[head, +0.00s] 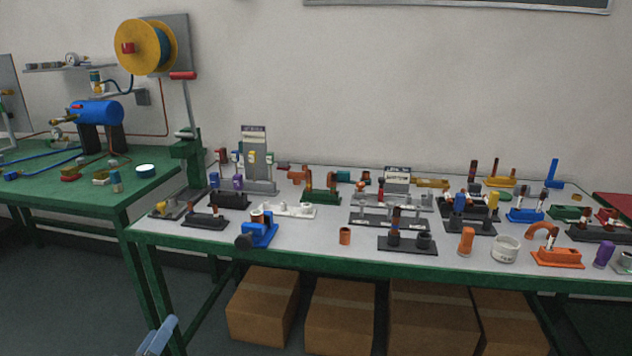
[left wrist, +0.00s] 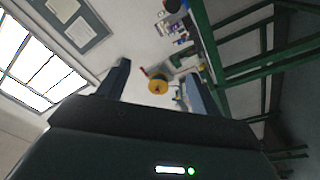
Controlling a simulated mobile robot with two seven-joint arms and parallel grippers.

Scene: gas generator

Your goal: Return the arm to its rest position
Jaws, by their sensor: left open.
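My left gripper (head: 160,337) shows in the head view at the bottom edge, left of centre, as light blue-grey fingers. It is below and in front of the workbench, clear of everything on it. In the left wrist view the two dark fingers of my left gripper (left wrist: 158,72) stand wide apart with nothing between them nearby. That view is tilted and looks across the room toward the wall and the yellow hose reel (left wrist: 158,85), which lies far beyond the fingers. My right gripper is in neither view.
A grey-topped workbench (head: 300,238) with a green frame carries several small tools and fittings. Cardboard boxes (head: 263,305) sit under it. A green table (head: 75,190) with a blue tank (head: 97,112) stands at the left. The floor before the bench is clear.

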